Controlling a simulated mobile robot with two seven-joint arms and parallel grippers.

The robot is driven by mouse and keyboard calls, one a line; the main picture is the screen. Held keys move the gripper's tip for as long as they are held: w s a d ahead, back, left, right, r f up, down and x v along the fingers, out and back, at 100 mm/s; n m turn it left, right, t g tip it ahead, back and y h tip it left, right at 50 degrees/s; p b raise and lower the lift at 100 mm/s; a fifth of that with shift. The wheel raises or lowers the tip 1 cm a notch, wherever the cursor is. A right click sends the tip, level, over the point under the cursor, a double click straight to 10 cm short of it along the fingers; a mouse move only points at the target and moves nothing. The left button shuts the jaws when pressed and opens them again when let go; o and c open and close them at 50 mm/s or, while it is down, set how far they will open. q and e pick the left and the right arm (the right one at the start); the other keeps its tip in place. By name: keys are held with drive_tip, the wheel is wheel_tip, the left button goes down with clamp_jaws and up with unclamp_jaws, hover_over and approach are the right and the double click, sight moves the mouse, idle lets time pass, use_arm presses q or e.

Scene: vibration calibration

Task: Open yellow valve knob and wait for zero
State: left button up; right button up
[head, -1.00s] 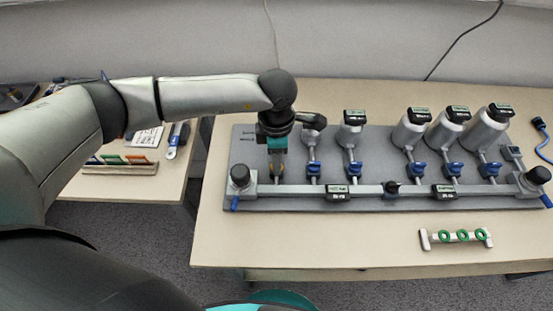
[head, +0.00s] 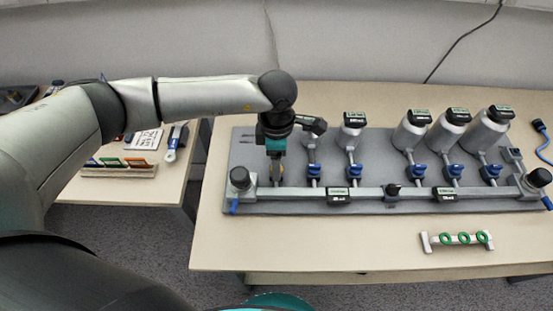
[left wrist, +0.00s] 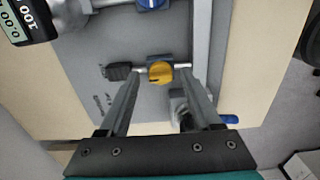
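The yellow valve knob (left wrist: 160,73) shows in the left wrist view on a short pipe of the grey manifold board (left wrist: 165,105). My left gripper (left wrist: 162,80) is open, with one finger on each side of the knob and a visible gap to both. I cannot tell whether the fingertips reach down to its depth. In the head view my left gripper (head: 275,172) points down at the left end of the board and hides the knob. My right gripper is not in view.
Blue valve knobs (head: 388,170) stand along the pipe with grey canisters (head: 448,132) and small displays (head: 339,195) near them. A rack with green rings (head: 457,239) lies on the front of the table. A side table (head: 120,190) stands at left.

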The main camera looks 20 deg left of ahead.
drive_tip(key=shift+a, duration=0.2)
use_arm(q)
drive_tip(key=shift+r, duration=0.15)
wheel_tip(320, 180, up, 15)
drive_tip(key=p, duration=0.2)
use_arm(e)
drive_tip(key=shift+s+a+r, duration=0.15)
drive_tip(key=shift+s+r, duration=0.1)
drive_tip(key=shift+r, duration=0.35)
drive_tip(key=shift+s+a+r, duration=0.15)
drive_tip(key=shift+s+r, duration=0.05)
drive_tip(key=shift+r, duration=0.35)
use_arm(q)
drive_tip(key=shift+s, duration=0.15)
